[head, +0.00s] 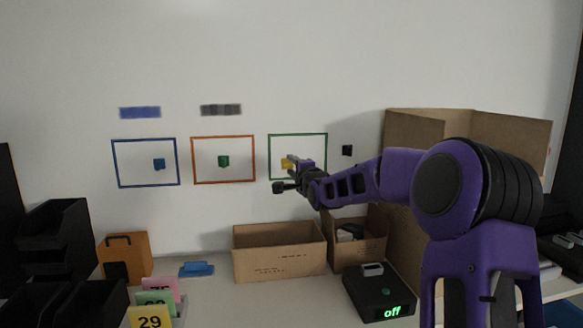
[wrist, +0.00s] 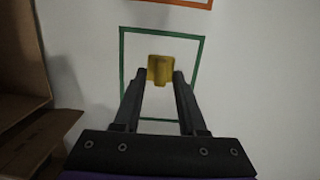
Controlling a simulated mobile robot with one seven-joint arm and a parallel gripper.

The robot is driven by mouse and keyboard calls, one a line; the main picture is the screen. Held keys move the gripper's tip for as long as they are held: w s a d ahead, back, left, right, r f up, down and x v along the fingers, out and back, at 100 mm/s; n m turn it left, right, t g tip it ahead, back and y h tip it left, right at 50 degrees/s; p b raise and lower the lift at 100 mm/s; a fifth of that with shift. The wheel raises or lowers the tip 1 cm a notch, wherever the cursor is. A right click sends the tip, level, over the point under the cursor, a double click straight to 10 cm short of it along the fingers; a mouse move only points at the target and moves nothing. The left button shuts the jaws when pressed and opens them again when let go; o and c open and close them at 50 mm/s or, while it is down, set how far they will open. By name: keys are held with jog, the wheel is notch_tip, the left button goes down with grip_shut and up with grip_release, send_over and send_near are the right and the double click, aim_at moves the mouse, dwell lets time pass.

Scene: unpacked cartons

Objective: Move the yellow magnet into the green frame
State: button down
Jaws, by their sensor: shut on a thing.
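The yellow magnet (wrist: 160,70) is between the fingertips of my gripper (wrist: 161,80), which is shut on it. In the wrist view it appears inside the outline of the green frame (wrist: 198,70) on the white wall. In the head view the magnet (head: 286,163) shows partly behind my gripper (head: 290,170), within the left half of the green frame (head: 298,134). I cannot tell whether the magnet touches the wall. The lower right part of the frame is hidden by my arm in the head view.
A blue frame (head: 145,139) holds a blue magnet (head: 159,164), and an orange frame (head: 222,137) holds a green magnet (head: 223,161). A black magnet (head: 347,150) is right of the green frame. Cardboard boxes (head: 280,255) stand below on the table; a tall carton (head: 505,132) stands at the right.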

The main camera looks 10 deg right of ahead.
jog(key=w+p, duration=0.3)
jog(key=w, duration=0.3)
jog(key=shift+d, duration=0.4)
jog(key=shift+w+r+p, duration=0.1)
jog(key=shift+w+p, duration=0.4)
dwell(0.5)
grip_release()
dwell(0.4)
jog(key=shift+s, duration=0.1)
